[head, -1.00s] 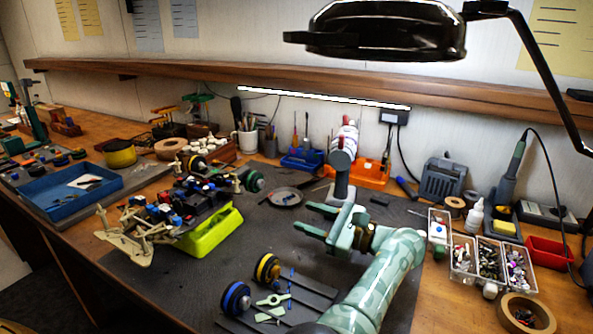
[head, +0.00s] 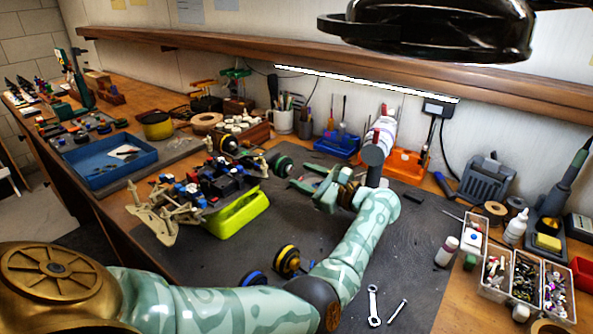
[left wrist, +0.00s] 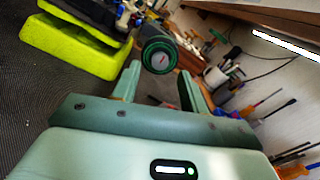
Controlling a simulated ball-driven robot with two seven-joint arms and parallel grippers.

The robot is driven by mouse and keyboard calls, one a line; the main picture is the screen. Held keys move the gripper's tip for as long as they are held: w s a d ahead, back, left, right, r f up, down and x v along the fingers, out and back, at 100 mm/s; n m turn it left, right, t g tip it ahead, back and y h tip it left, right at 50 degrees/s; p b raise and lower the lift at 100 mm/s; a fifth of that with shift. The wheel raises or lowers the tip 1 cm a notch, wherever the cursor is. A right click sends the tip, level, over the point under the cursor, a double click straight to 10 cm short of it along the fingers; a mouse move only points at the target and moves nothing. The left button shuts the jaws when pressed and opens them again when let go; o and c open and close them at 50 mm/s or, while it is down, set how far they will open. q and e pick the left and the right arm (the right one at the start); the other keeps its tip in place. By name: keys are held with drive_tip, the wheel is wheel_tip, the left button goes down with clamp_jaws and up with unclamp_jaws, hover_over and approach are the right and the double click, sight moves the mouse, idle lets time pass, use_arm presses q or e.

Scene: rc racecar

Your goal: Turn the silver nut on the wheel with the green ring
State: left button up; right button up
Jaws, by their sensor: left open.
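The race car (head: 205,190) sits on a lime green stand (head: 240,213) on the dark mat. The wheel with the green ring (head: 281,165) is at the car's far right corner, and shows end-on in the left wrist view (left wrist: 148,36). A small greyish nut with a red mark (left wrist: 160,61) is at its centre; in the head view it is too small to make out. My left gripper (head: 298,175) is open and empty, just right of this wheel and facing it. In the left wrist view the wheel appears between and beyond its fingertips (left wrist: 160,76). My right gripper is not in view.
Loose wheels with a yellow ring (head: 287,261) and a blue ring (head: 255,279) lie on the mat. A wrench (head: 373,306) lies at the front. A blue tray (head: 108,178) is at left, and parts boxes (head: 497,270) at right. A black lamp (head: 440,28) hangs above.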

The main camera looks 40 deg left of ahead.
sight(289, 169)
use_arm(q)
drive_tip(key=shift+s+a, duration=0.15)
drive_tip(key=shift+a, duration=1.3)
clamp_jaws()
